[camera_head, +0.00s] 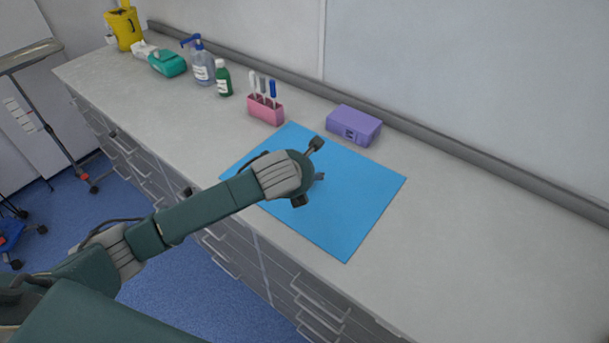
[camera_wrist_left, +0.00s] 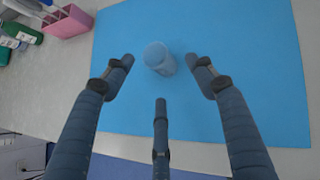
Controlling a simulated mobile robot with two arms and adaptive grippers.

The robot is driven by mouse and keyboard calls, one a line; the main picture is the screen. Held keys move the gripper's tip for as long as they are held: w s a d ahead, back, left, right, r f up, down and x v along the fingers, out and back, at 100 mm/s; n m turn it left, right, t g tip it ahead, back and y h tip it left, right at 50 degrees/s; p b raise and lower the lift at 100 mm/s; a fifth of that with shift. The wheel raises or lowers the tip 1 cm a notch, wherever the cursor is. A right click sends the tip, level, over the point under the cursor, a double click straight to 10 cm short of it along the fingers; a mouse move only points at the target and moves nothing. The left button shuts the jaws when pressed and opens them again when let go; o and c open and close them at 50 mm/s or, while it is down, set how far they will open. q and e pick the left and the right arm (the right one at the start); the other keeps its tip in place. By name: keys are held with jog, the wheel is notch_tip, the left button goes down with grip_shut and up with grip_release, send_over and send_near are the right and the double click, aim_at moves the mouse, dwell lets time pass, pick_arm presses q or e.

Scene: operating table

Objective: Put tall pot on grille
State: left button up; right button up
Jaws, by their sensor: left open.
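A small bluish, see-through cylindrical pot (camera_wrist_left: 159,59) stands on the blue mat (camera_wrist_left: 245,100) in the left wrist view. My left gripper (camera_wrist_left: 160,78) is open above it, with two fingers on either side of the pot and a third finger on the near side. The fingers look apart from the pot. In the head view my left gripper (camera_head: 311,173) is over the middle of the blue mat (camera_head: 350,215), and its wrist hides the pot. I cannot make out a grille in either view. My right gripper is not in view.
Behind the mat stand a pink holder with pens (camera_head: 265,109) and a purple box (camera_head: 353,126). Farther left are a green bottle (camera_head: 223,80), a pump bottle (camera_head: 201,66), a teal pack (camera_head: 167,64) and a yellow bin (camera_head: 125,29). The counter right of the mat (camera_head: 480,240) is clear.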

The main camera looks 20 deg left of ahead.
pick_arm(q)
jog(key=p+x, duration=0.2)
jog(key=x, duration=0.4)
jog(key=shift+w+a+f, duration=0.2)
jog(key=shift+w, duration=0.1)
jog(key=shift+w+f, duration=0.35)
jog(key=shift+f, duration=0.05)
jog(key=shift+r, duration=0.1)
jog(key=c, duration=1.2)
jog(key=shift+r, duration=0.1)
